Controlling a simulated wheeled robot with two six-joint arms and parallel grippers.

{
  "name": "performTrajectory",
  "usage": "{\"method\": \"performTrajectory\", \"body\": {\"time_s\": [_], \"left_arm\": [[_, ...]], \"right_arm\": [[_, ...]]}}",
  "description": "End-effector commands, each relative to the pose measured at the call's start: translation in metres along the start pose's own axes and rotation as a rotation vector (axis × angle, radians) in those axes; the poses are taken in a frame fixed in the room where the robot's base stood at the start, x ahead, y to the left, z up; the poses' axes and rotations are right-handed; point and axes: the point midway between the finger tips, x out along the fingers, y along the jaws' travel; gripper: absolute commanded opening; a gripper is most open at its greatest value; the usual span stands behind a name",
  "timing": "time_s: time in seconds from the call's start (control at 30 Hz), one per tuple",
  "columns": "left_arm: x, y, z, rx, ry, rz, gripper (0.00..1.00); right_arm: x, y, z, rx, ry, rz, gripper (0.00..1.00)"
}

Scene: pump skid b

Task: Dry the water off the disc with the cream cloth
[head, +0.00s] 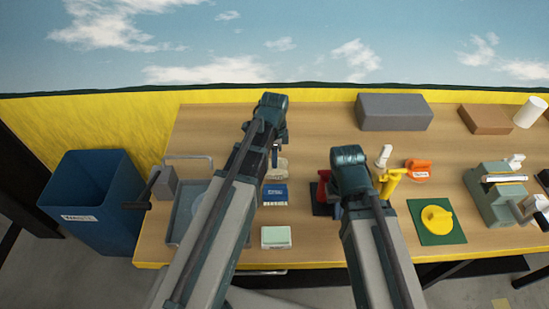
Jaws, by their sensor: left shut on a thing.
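My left gripper (275,156) is over the middle of the bench, shut on what looks like the cream cloth (279,170). The cloth is a small beige patch, partly hidden by my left arm. A yellow disc (437,220) with a raised piece on top lies on a dark green mat at the right. It is well apart from my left gripper. I cannot make out any water on it. My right gripper (336,209) points down beside a red object, left of a yellow fitting; my arm hides whether its jaws are open.
A blue bin (93,202) stands left of the wooden bench (310,125). A grey tray (183,208), a blue labelled pack (275,194) and a pale green block (276,237) are near my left arm. A grey block (394,112) stands behind; a grey-green machine (492,195) is at right.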

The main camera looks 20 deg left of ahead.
Motion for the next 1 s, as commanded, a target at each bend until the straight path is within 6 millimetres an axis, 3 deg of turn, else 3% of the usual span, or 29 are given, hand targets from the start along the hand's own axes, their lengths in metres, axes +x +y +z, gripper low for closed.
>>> {"method": "performTrajectory", "body": {"time_s": [0.17,0.2,0.37,0.77,1.0], "left_arm": [[0.003,0.0,0.0,0.0,0.0,0.0,0.0],[0.002,0.0,0.0,0.0,0.0,0.0,0.27],[0.002,0.0,0.0,0.0,0.0,0.0,0.56],[-0.001,0.0,0.0,0.0,0.0,0.0,0.56],[-0.018,0.0,0.0,0.0,0.0,0.0,0.56]], "right_arm": [[0.003,0.0,0.0,0.0,0.0,0.0,0.0],[0.002,0.0,0.0,0.0,0.0,0.0,0.0],[0.002,0.0,0.0,0.0,0.0,0.0,0.0],[-0.001,0.0,0.0,0.0,0.0,0.0,0.0],[-0.018,0.002,0.001,0.0,0.0,0.0,0.0]]}}
